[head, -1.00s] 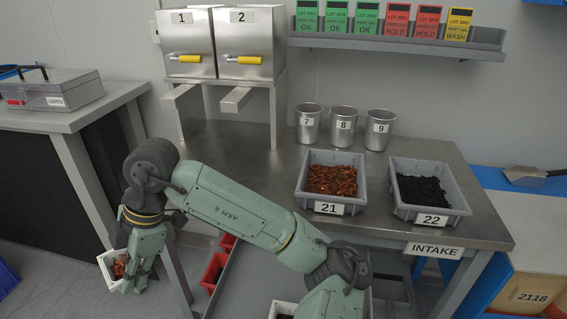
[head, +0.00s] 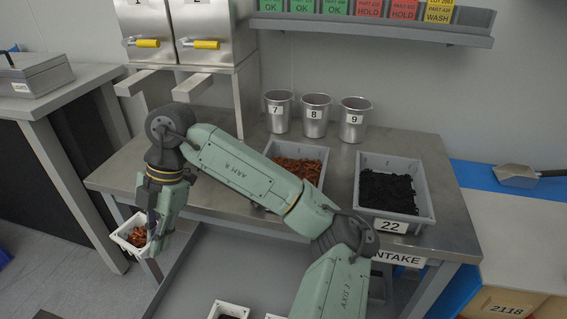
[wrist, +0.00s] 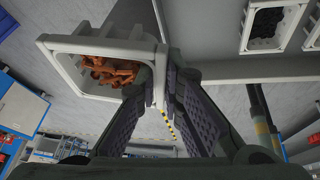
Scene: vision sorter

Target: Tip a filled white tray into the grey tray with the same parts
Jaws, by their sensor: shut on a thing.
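My gripper (head: 150,240) is shut on the rim of a white tray (head: 122,243) holding orange-brown parts, in front of the bench's left end. In the wrist view the gripper (wrist: 160,88) pinches the rim of this white tray (wrist: 62,66), and the parts lie inside. A grey tray (head: 325,158) with similar orange-brown parts stands on the bench. My arm hides its front and label. To its right, grey tray 22 (head: 431,200) holds black parts.
Metal cups 7, 8 and 9 (head: 314,118) stand behind the grey trays on the bench (head: 340,205). Two dispensers (head: 206,25) stand back left. Other white trays (head: 229,306) sit low in front; one with black parts shows in the wrist view (wrist: 290,35).

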